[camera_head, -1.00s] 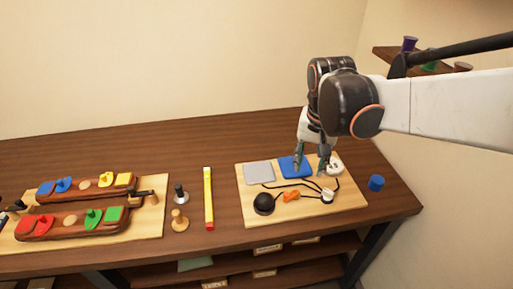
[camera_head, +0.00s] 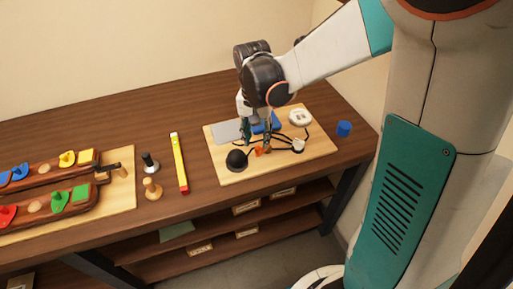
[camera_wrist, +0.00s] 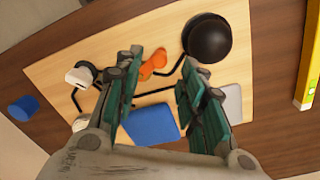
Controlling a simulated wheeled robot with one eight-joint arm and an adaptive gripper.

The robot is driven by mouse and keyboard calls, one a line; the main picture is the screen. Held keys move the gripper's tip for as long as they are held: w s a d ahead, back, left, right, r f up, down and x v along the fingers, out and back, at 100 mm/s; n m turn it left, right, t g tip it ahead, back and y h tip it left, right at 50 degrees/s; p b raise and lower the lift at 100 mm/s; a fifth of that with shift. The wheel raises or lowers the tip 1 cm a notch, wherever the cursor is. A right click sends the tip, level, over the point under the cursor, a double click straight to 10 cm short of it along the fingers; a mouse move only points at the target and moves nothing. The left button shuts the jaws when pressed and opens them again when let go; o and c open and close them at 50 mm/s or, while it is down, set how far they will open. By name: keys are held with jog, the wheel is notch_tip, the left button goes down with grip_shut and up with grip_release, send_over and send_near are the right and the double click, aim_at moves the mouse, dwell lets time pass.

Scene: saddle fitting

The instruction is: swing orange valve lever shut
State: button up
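The orange valve lever (camera_head: 260,151) lies low on the light wooden board (camera_head: 228,175), beside the black dome (camera_head: 236,160). My gripper (camera_head: 256,143) hangs over the board, pointing down, close to the lever. In the wrist view, the lever (camera_wrist: 153,64) shows between my two teal fingertips (camera_wrist: 162,68), nearer the left one. The fingers are apart with nothing gripped. I cannot tell whether the fingertips are down at the lever's height or touch it.
The board also bears a grey plate (camera_head: 224,132), a blue plate (camera_wrist: 152,123), a white round part (camera_head: 300,117), a white cup-like part (camera_head: 298,146) and black rods. A blue cylinder (camera_head: 344,128) stands to the right. A yellow bar (camera_head: 179,163) lies left.

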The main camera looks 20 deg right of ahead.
aim_at(258, 147)
jog(key=shift+d+f+b, duration=0.1)
jog(key=shift+f+b, duration=0.55)
jog(key=shift+f, duration=1.7)
grip_shut()
